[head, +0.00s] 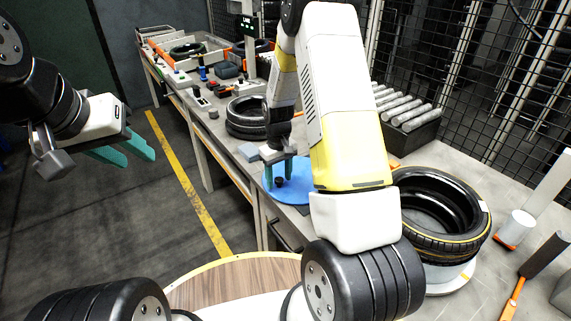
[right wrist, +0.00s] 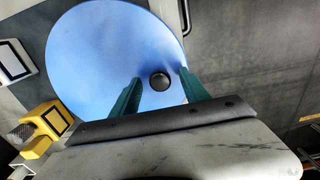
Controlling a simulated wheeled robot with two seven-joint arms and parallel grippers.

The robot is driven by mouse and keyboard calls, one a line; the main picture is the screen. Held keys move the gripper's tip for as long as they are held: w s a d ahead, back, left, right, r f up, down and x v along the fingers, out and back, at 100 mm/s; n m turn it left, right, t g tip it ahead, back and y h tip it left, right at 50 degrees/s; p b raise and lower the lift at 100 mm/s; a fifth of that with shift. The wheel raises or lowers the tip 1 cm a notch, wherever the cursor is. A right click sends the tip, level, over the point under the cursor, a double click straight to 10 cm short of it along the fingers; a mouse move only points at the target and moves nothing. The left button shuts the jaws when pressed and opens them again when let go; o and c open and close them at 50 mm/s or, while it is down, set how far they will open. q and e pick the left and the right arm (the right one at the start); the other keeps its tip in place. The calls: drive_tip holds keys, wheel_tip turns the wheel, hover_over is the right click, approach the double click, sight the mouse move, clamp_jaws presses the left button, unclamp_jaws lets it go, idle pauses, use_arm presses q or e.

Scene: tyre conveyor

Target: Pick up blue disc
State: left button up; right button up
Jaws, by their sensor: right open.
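The blue disc (head: 300,182) lies flat on the grey bench near its aisle-side edge, partly hidden behind my right arm. It fills the upper left of the right wrist view (right wrist: 110,45). A small black knob (right wrist: 159,81) stands on the disc. My right gripper (head: 278,177) points down over the disc with its teal fingers apart, one on each side of the knob. The fingers also show in the right wrist view (right wrist: 160,78), and I see no clear contact with the knob. My left gripper (head: 125,150) hangs over the floor at the left, empty, its teal fingers apart.
A large tyre (head: 440,210) sits on a stand at the right of the bench. Another tyre (head: 247,117) lies behind the disc. Rollers (head: 405,108) and a mesh fence (head: 500,70) are at the back right.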

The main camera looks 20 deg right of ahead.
clamp_jaws()
